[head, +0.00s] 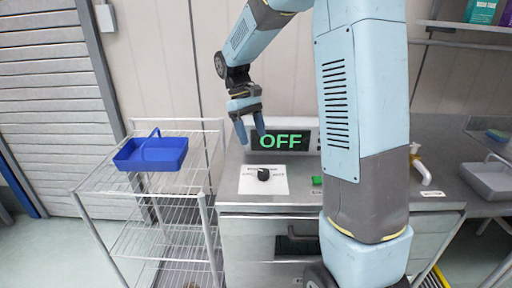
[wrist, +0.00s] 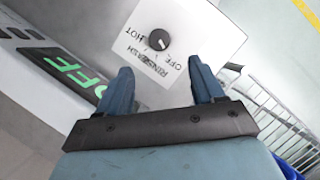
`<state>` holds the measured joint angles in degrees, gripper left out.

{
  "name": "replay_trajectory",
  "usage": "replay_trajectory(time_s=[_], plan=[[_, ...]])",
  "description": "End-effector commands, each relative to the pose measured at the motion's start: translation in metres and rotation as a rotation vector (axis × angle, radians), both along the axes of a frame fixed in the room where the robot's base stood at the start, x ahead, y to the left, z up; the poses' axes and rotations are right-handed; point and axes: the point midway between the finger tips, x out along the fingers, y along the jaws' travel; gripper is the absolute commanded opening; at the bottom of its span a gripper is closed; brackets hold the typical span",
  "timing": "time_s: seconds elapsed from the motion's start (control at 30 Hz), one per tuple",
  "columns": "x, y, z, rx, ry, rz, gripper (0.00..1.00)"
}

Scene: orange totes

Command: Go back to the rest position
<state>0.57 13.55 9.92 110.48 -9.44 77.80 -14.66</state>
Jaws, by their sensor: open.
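My gripper (head: 250,132) is open and empty, pointing down above the steel counter (head: 227,180). In the wrist view its two blue fingers (wrist: 160,90) are apart with nothing between them. Below and a little right of it in the head view is a black knob (head: 264,174) on a white label plate. The knob (wrist: 159,40) also shows in the wrist view, beyond the fingertips, apart from them. The plate bears printing, with HOT and OFF readable. A display (head: 280,140) behind the gripper reads OFF in green.
A wire rack (head: 130,183) with a blue basket (head: 152,153) stands left of the counter. A green button (head: 317,181) sits right of the knob. A grey tray (head: 490,178) and a wall shelf (head: 470,27) are at right. The space around the gripper is clear.

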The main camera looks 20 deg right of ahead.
Motion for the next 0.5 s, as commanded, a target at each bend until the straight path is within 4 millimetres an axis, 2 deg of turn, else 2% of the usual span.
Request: replay_trajectory(time_s=[0.2, 0.5], plan=[[0.005, 0.003, 0.015, 0.000, 0.000, 0.000, 0.67], [0.005, 0.003, 0.016, 0.000, 0.000, 0.000, 0.67]])
